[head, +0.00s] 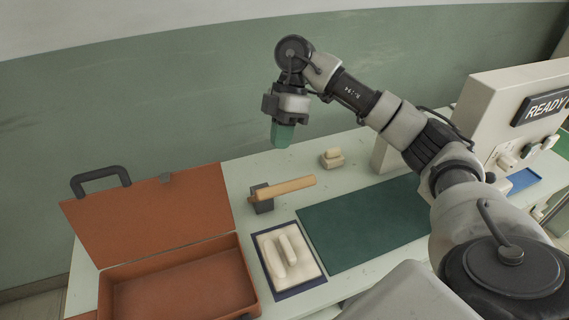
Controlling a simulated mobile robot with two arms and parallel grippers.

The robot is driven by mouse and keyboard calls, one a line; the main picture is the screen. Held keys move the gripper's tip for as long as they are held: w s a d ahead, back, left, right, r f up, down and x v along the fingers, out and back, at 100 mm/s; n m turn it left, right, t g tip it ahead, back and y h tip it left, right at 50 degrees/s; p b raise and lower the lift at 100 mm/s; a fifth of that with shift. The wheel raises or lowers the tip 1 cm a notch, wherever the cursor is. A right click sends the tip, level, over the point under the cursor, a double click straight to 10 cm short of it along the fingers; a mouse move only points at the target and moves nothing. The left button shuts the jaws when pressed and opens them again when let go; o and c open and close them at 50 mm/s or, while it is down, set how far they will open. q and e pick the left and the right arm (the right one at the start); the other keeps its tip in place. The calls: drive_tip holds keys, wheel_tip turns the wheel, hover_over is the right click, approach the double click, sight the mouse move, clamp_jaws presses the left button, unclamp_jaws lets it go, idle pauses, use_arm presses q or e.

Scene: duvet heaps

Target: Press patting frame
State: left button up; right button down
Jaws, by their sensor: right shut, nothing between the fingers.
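A cream board with two rounded bars on top lies on a dark blue pad (289,290) at the table's front; I take the cream board (302,249) to be the patting frame, though I cannot tell for sure. My right gripper (283,136) points down with its green fingertips shut and empty. It hangs in the air above the back part of the table, apart from the cream board. My left gripper is not in view.
An open orange case (150,215) stands at the left. A dark green mat (365,225) lies bare at the right, near a machine marked READY (510,105).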

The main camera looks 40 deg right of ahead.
sight(274, 191)
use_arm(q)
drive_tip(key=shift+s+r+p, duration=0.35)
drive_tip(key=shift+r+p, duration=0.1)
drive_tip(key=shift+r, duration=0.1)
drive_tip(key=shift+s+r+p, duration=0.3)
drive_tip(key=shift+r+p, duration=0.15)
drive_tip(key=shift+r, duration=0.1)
use_arm(e)
drive_tip(key=s+a+f, duration=0.1)
drive_tip(key=s+f, duration=0.2)
drive_tip(key=f, duration=0.1)
drive_tip(key=shift+s+a+f, duration=0.25)
drive_tip(key=shift+f, duration=0.1)
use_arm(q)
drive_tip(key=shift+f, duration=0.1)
